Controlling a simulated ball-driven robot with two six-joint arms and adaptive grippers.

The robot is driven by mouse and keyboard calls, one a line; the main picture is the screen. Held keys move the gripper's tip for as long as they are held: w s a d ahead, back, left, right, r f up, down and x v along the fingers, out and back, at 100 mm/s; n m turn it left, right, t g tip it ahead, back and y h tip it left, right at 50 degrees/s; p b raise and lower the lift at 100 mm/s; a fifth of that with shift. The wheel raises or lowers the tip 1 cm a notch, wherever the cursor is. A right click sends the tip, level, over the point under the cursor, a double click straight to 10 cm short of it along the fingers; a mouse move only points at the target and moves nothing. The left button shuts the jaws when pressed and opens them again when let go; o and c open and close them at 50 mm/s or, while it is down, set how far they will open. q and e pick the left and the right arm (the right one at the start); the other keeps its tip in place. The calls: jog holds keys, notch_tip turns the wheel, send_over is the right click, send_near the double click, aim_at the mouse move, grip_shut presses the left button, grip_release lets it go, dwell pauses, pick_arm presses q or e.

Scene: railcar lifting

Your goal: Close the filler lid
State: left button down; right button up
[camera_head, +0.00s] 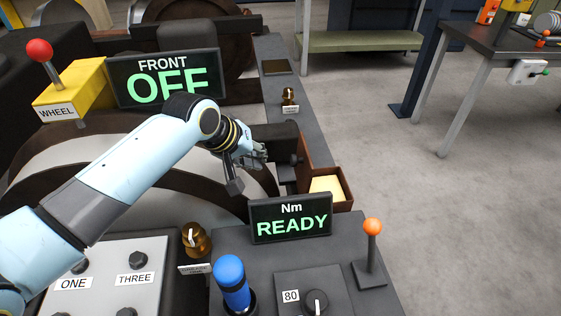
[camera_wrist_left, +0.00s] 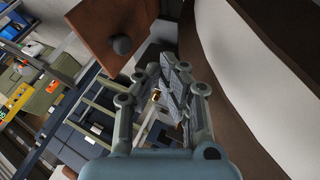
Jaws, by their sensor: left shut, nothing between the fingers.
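The filler lid (camera_head: 303,165) is a brown panel with a dark round knob. It stands upright, open, at the left side of a small brown box (camera_head: 348,190) with pale yellow contents. In the left wrist view the lid (camera_wrist_left: 95,22) and its knob (camera_wrist_left: 122,45) are at the upper left, beyond the fingers. My left gripper (camera_head: 263,152) is to the left of the lid, on its knob side. In the left wrist view the gripper (camera_wrist_left: 168,72) has its fingers shut with nothing between them, apart from the knob. My right gripper is not in view.
A Nm READY display (camera_head: 290,218) stands in front of the box. An orange-topped lever (camera_head: 372,245) and a blue handle (camera_head: 231,275) rise from the near console. A FRONT OFF display (camera_head: 166,78) is behind my left arm. Open floor (camera_head: 450,220) lies to the right.

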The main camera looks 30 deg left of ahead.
pick_arm(q)
jog(key=w+d+f, duration=0.3)
jog(key=w, duration=0.1)
jog(key=shift+w+d+f, duration=0.2)
jog(key=shift+w, duration=0.1)
jog(key=shift+r, duration=0.1)
